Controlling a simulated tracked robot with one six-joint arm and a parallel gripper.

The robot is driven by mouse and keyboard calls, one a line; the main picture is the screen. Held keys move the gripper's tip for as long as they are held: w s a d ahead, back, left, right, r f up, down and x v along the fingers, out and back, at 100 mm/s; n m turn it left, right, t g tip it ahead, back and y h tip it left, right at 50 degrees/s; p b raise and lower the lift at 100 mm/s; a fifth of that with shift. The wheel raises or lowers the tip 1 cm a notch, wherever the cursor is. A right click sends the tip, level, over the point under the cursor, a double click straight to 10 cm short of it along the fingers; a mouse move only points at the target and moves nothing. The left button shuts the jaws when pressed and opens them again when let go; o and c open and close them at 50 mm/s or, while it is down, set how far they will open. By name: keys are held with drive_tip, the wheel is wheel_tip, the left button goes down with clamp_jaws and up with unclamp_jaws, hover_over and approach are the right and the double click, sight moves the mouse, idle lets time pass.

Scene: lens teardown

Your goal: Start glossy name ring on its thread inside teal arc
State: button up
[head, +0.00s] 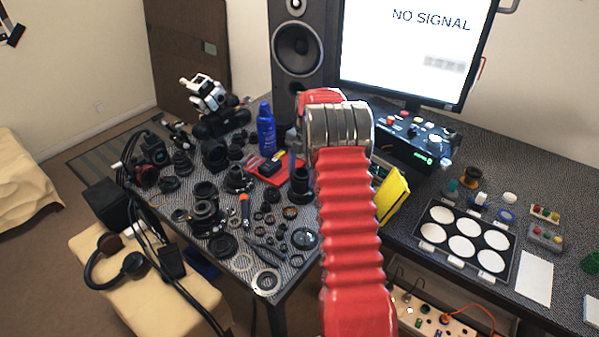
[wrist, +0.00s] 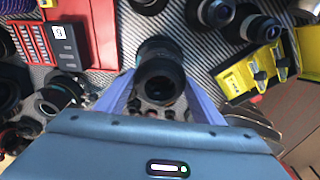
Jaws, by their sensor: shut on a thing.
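In the wrist view, my gripper (wrist: 160,82) has its two blue-grey fingers on either side of a dark round part. It is shut on this part, which I take to be the glossy name ring (wrist: 160,92), a black ring around a dark opening. A black lens barrel (wrist: 158,50) shows directly beyond it, between the fingertips. I cannot tell whether the ring touches the barrel's thread. The teal arc is not clearly visible. In the head view, my red arm hides most of the gripper, and a black barrel (head: 300,187) stands upright beside the arm.
Loose rings and lens parts crowd the table (head: 297,262) left of my arm. A blue bottle (head: 266,130) and a red tray (head: 268,172) stand behind. A yellow holder (wrist: 250,75) lies right of the fingers. A tray of white discs (head: 466,237) lies right.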

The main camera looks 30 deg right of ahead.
drive_tip(key=shift+f, duration=0.45)
drive_tip(key=shift+w, duration=0.15)
idle(1.0)
drive_tip(key=shift+f, duration=0.45)
drive_tip(key=shift+c, duration=0.5)
idle(1.2)
drive_tip(key=o, duration=1.3)
drive_tip(key=shift+r, duration=0.15)
